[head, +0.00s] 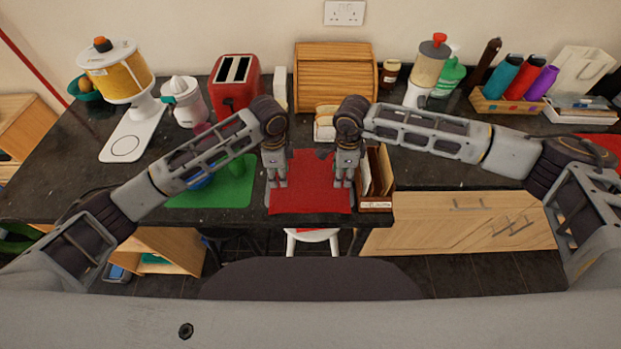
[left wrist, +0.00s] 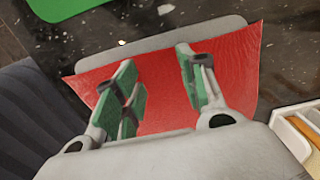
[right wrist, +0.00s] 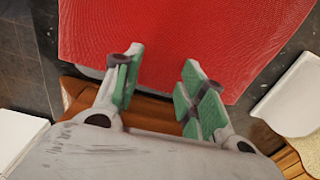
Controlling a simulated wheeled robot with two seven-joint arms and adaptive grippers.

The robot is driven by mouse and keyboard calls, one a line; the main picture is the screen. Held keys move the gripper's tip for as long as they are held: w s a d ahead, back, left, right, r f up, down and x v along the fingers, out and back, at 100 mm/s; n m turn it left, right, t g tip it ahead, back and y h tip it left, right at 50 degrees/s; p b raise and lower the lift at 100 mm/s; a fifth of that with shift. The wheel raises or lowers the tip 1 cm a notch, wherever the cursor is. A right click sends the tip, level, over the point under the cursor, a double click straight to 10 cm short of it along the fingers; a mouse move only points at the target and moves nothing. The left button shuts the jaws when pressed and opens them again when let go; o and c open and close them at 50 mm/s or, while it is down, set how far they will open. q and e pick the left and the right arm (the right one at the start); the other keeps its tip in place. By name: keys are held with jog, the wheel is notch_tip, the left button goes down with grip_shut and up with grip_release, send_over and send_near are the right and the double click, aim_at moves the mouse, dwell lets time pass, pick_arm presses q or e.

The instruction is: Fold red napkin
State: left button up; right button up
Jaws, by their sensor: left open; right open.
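The red napkin (head: 310,188) lies on the dark counter between my two grippers, near the counter's front edge. It looks spread out, but I cannot tell whether any part is folded over. My left gripper (head: 276,185) is open and empty over the napkin's left side. Its green-padded fingers stand apart over the red cloth (left wrist: 165,95) in the left wrist view. My right gripper (head: 344,183) is open and empty at the napkin's right side. In the right wrist view its fingers point at the edge of the red cloth (right wrist: 195,35). I cannot tell whether either gripper's fingertips touch the napkin.
A green mat (head: 235,190) lies to the left, partly behind my left arm. A wooden holder (head: 375,204) stands close on the right. A bread rack (head: 325,128), red toaster (head: 236,88) and wooden bread box (head: 335,80) stand behind. A white stool (head: 312,236) is below the front edge.

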pick_arm(q)
jog(key=shift+c, duration=0.5)
pick_arm(e)
jog(key=shift+c, duration=0.5)
pick_arm(q)
jog(key=shift+s+f, duration=0.1)
jog(key=shift+f, duration=0.05)
grip_shut()
pick_arm(e)
jog(key=shift+f, duration=0.1)
grip_shut()
jog(key=shift+s, duration=0.1)
jog(key=shift+f, duration=0.15)
pick_arm(q)
jog(key=shift+r, duration=0.25)
pick_arm(e)
jog(key=shift+r, duration=0.2)
